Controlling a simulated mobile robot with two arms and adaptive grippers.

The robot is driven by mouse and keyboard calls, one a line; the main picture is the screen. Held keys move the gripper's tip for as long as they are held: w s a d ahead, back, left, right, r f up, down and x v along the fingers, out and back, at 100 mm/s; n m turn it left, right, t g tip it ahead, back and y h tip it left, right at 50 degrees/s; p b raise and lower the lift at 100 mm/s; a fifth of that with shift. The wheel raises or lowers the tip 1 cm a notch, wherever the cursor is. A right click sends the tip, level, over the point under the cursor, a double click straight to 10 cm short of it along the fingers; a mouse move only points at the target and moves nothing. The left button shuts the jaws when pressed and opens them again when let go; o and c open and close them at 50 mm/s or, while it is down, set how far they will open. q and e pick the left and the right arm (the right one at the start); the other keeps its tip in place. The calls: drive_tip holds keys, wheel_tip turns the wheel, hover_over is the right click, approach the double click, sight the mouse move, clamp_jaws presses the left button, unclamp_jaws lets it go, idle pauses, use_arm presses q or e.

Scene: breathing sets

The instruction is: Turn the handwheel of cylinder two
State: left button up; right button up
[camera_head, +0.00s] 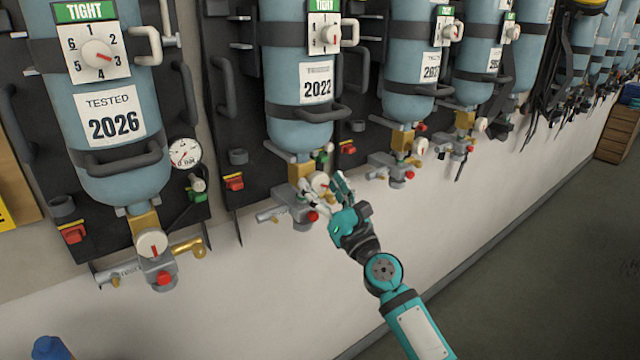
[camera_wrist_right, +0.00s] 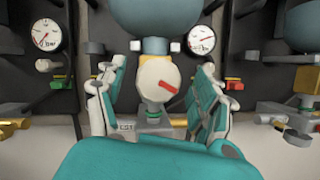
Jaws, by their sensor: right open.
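The second cylinder from the left (camera_head: 300,75) is blue and carries a white label reading 2022. Its handwheel (camera_head: 320,183) is a small white disc with a red mark, at the valve below the cylinder. My right gripper (camera_head: 327,186) is at this valve, coming from below right. In the right wrist view the handwheel (camera_wrist_right: 153,84) faces me with its red mark tilted, between the two spread fingers of my right gripper (camera_wrist_right: 161,75). There are gaps between the fingers and the wheel's rim. My left gripper does not show.
The first cylinder (camera_head: 105,85), labelled 2026, hangs at left with its own valve wheel (camera_head: 152,243). More cylinders run along the wall to the right. Two pressure gauges flank the wheel in the wrist view, left (camera_wrist_right: 46,34) and right (camera_wrist_right: 201,39). The floor (camera_head: 540,270) at right is clear.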

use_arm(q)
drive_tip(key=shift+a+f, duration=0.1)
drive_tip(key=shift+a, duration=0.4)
use_arm(e)
drive_tip(key=shift+w+a+r, duration=0.25)
drive_tip(key=shift+w+a, duration=0.1)
drive_tip(key=shift+w, duration=0.15)
